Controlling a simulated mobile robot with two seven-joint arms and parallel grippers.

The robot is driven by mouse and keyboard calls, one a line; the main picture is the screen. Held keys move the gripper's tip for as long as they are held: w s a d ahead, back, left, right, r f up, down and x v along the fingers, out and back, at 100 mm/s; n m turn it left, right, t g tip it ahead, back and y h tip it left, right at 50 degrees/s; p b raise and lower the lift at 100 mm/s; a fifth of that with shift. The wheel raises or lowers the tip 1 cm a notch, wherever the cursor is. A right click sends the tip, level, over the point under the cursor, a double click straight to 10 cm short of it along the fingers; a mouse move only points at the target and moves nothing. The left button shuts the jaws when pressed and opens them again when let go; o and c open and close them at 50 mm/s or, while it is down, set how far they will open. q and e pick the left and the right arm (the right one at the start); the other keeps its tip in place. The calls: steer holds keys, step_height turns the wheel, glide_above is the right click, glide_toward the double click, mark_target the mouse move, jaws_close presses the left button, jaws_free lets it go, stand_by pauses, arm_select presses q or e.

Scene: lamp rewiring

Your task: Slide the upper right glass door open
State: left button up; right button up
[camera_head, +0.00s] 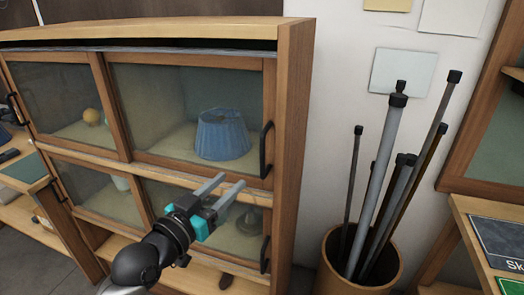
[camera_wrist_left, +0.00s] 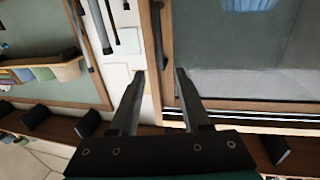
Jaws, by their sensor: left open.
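The upper right glass door (camera_head: 168,106) is a wood-framed pane in the cabinet, standing at the right side of its opening. Its dark vertical handle (camera_head: 265,150) is on the right frame edge, near the cabinet's side post. The handle also shows in the left wrist view (camera_wrist_left: 157,35). My left gripper (camera_head: 232,180) is open and empty, in front of the cabinet, below and left of the handle in the head view. In the left wrist view its fingertips (camera_wrist_left: 160,75) point toward the handle and appear apart from it. My right gripper is not in view.
A blue lampshade (camera_head: 222,134) stands behind the upper right glass. The upper left door (camera_head: 62,97) and lower doors are beside and below. A round bin (camera_head: 333,268) with several rods stands right of the cabinet. A wooden table (camera_head: 490,222) is at far right.

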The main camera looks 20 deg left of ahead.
mark_target(261, 154)
arm_select(q)
steer(key=p+x, duration=0.1)
steer(key=x, duration=1.3)
steer(key=shift+w+d+f, duration=0.15)
steer(key=shift+w+d, duration=0.05)
steer(key=shift+w, duration=0.15)
steer(key=shift+c, duration=0.4)
jaws_close()
stand_by(0.5)
